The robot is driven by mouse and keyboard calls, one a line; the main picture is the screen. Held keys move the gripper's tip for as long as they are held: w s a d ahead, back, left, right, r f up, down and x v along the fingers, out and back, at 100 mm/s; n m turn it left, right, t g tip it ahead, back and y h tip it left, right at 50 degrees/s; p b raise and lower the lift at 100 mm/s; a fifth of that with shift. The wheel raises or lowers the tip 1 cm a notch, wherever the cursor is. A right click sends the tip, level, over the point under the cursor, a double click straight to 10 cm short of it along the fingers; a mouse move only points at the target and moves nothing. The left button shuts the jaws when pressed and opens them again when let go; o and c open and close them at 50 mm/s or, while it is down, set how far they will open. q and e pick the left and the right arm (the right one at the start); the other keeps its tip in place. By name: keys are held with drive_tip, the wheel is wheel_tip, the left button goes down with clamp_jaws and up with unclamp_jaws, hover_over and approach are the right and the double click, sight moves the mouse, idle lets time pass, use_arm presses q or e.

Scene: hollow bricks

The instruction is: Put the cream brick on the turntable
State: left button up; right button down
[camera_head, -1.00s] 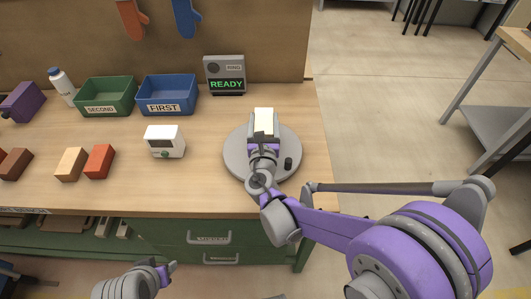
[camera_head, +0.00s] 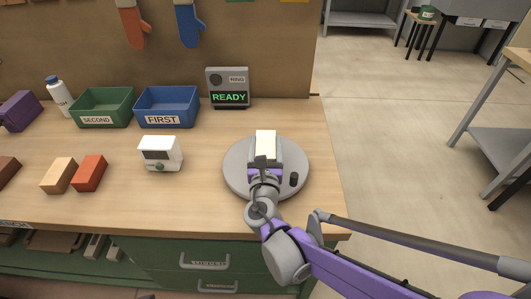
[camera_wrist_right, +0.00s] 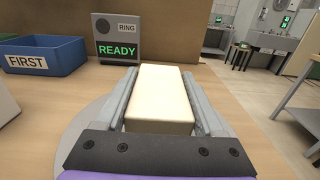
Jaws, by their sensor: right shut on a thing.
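The cream brick (camera_head: 265,144) is between the fingers of my right gripper (camera_head: 264,158), over the grey round turntable (camera_head: 236,178). In the right wrist view the cream brick (camera_wrist_right: 163,98) lies lengthwise between the two grey fingers, and the gripper (camera_wrist_right: 164,105) is shut on it. Part of the turntable (camera_wrist_right: 88,135) shows at the left below the gripper. I cannot tell whether the brick touches the turntable. My left gripper is not in view.
A display reading READY (camera_head: 228,88) stands behind the turntable. A white device (camera_head: 160,154) is to its left. Blue (camera_head: 166,106) and green (camera_head: 103,107) bins stand at the back. An orange-red brick (camera_head: 89,173) and a tan brick (camera_head: 58,175) lie front left.

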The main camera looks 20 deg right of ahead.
sight(266, 152)
drive_tip(key=shift+f+b, duration=0.3)
drive_tip(key=shift+f, duration=1.1)
drive_tip(key=shift+f, duration=0.2)
unclamp_jaws()
drive_tip(key=shift+r, duration=0.1)
drive_tip(key=shift+r, duration=0.2)
drive_tip(key=v, duration=1.2)
drive_tip(key=shift+p, duration=0.4)
